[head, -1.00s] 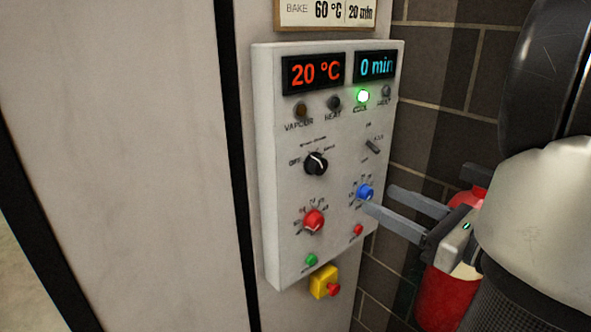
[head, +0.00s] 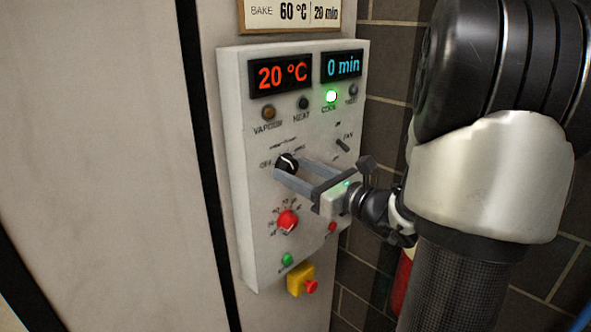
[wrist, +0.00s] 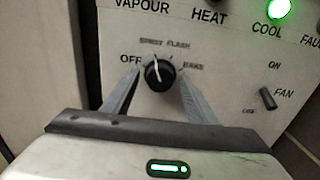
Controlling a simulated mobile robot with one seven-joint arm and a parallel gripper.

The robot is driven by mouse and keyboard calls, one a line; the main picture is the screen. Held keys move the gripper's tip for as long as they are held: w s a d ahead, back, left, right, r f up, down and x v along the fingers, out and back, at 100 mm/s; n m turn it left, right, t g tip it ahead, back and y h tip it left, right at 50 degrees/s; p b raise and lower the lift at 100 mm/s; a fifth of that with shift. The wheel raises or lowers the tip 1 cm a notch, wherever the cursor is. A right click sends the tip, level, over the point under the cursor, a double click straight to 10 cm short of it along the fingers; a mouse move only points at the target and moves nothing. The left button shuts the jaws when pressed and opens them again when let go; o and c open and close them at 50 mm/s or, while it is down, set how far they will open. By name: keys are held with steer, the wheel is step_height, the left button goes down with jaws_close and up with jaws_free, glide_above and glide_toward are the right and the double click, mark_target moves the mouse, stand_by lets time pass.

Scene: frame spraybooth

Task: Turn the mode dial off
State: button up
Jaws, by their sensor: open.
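The mode dial (head: 287,162) is a black knob with a white pointer on the white control panel (head: 257,225). In the wrist view the dial (wrist: 160,76) has its pointer up and slightly left, near the SPRAY and FLASH lettering. OFF is printed to its left and BAKE to its right. My gripper (head: 291,168) is open in front of the panel. In the wrist view its two fingers (wrist: 159,80) reach toward the panel, one on each side of the dial. I cannot tell whether either finger touches it.
A red knob (head: 287,220), a green button (head: 287,259) and a yellow box with a red button (head: 301,280) sit below. The fan switch (wrist: 267,98) is right of the dial. The green COOL lamp (head: 331,96) is lit. Displays read 20 °C and 0 min.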

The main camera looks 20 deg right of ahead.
steer(key=shift+w+a, duration=0.15)
steer(key=shift+w, duration=0.15)
steer(key=c, duration=0.8)
